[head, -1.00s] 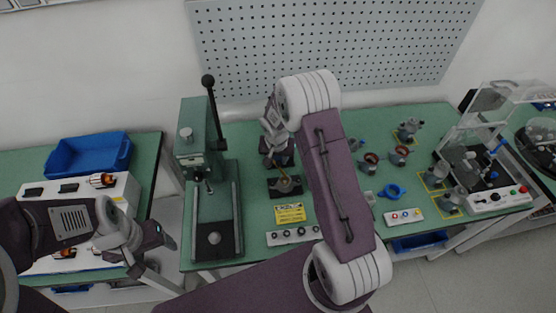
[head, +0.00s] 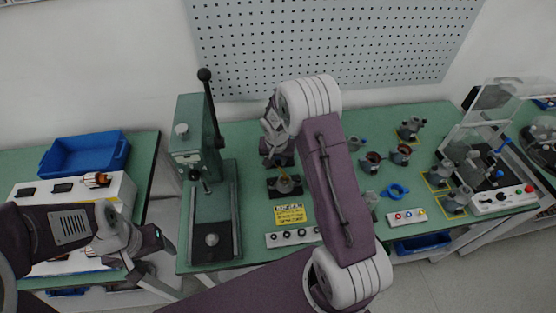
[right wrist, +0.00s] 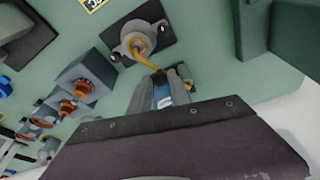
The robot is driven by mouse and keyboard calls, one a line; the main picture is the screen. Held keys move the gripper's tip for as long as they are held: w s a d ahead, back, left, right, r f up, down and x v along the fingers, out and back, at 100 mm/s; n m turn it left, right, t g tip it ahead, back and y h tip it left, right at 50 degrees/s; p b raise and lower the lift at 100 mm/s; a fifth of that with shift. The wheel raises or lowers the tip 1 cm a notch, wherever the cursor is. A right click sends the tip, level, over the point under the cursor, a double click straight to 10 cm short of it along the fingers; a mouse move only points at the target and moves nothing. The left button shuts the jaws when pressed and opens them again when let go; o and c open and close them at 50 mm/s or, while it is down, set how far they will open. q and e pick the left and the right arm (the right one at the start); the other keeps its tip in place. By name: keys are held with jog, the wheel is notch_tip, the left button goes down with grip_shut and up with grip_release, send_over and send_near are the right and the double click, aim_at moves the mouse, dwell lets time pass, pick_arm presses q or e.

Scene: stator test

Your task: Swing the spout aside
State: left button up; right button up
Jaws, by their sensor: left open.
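The spout (right wrist: 141,47) is a thin, bent yellow-brass tube on a round grey two-lugged housing on a dark square plate. In the head view the spout's fixture (head: 285,184) sits mid-bench, just below my right gripper. Whether the fingers grip the spout is unclear. My left gripper (head: 160,245) is open and empty, low at the left, in front of the white unit.
A green press (head: 207,165) with a tall black lever stands left of the fixture. A yellow label (head: 290,214) and a button strip (head: 293,238) lie in front. Several motor parts (head: 372,162), a blue ring (head: 395,190) and a clear-covered test rig (head: 478,165) are to the right.

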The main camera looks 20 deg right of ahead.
jog(key=a, duration=0.1)
jog(key=a+b, duration=0.1)
jog(key=a, duration=0.1)
jog(key=a+b, duration=0.1)
jog(key=shift+w+a, duration=0.25)
jog(key=shift+w, duration=0.05)
dwell(0.5)
jog(key=w+a, duration=0.4)
jog(key=shift+w, duration=0.35)
dwell(0.5)
jog(key=shift+s+d, duration=0.1)
jog(key=shift+d, duration=0.1)
jog(key=shift+o, duration=0.4)
